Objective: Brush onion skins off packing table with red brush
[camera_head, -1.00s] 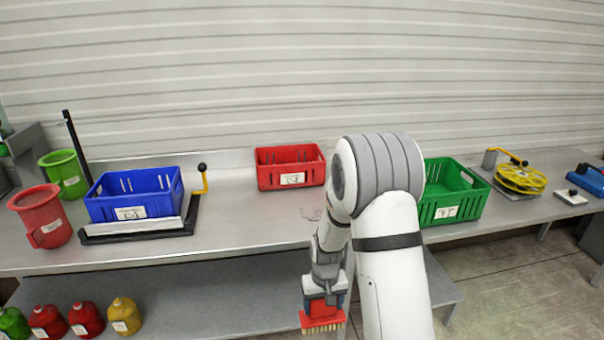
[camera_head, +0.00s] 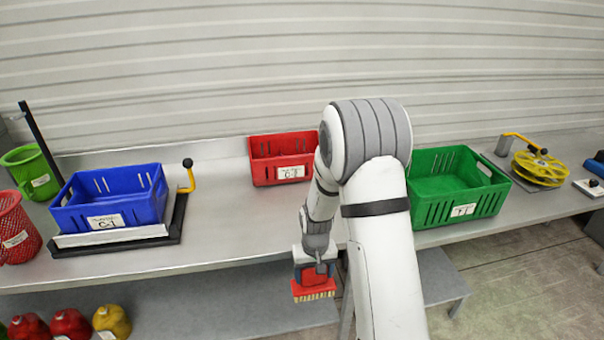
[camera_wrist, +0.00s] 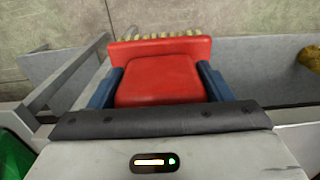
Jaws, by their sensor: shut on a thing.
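My gripper (camera_head: 316,270) is shut on the red brush (camera_head: 313,289), which hangs with its pale bristles pointing down in the head view. The brush is in front of the front edge of the packing table (camera_head: 225,225), apart from the tabletop. In the wrist view the red brush (camera_wrist: 160,75) sits between the two blue fingers of my gripper (camera_wrist: 160,88), with its bristles at the far side. I make out no onion skins on the visible part of the tabletop; my arm hides part of it.
On the table stand a blue crate (camera_head: 110,205) on a scale, a red crate (camera_head: 283,165), a green crate (camera_head: 455,195) and a yellow reel (camera_head: 540,168). Red and green baskets are at the left. Net bags (camera_head: 70,324) lie on the lower shelf. Bare tabletop lies between the blue and red crates.

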